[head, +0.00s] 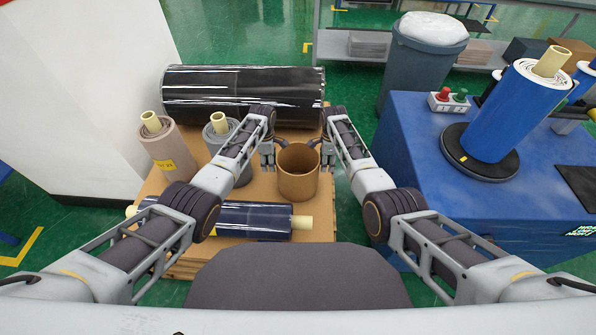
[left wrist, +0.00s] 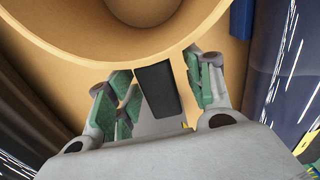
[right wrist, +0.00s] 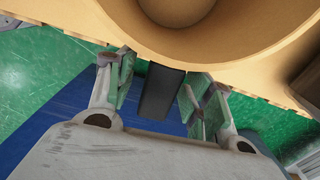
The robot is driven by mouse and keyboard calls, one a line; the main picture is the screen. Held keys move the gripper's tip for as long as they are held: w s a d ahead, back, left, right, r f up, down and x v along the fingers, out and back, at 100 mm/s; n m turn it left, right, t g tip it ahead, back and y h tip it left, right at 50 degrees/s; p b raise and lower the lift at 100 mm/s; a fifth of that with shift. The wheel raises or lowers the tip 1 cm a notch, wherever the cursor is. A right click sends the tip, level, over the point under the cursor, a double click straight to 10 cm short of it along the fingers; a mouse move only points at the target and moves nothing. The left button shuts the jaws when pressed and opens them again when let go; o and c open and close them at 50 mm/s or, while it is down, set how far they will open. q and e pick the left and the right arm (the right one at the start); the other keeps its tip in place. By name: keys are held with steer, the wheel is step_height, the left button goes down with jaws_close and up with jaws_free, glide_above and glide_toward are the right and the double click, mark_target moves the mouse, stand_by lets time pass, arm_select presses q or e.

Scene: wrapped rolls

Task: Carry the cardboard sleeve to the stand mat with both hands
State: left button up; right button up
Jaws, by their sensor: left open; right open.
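The cardboard sleeve (head: 298,182) is an open brown tube standing upright on the cardboard-topped pallet. My left gripper (head: 271,163) is at its left side and my right gripper (head: 322,163) is at its right side. Both are open, near the upper rim. In the left wrist view the rim (left wrist: 185,43) lies just beyond the spread green-padded fingers. In the right wrist view the rim (right wrist: 225,72) is likewise just past the open fingers; I cannot tell whether either touches. A dark flat rectangle (head: 578,184) on the blue table's right looks like the stand mat.
A large black wrapped roll (head: 240,88) lies behind the sleeve; a dark blue roll (head: 252,222) lies in front. Two upright rolls, brown (head: 168,146) and grey (head: 228,150), stand left. A bin (head: 420,65) is behind.

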arm_select(q)
jaws_close()
arm_select(e)
jaws_close()
arm_select(q)
steer(key=shift+r, duration=0.25)
arm_select(e)
steer(key=shift+r, duration=0.25)
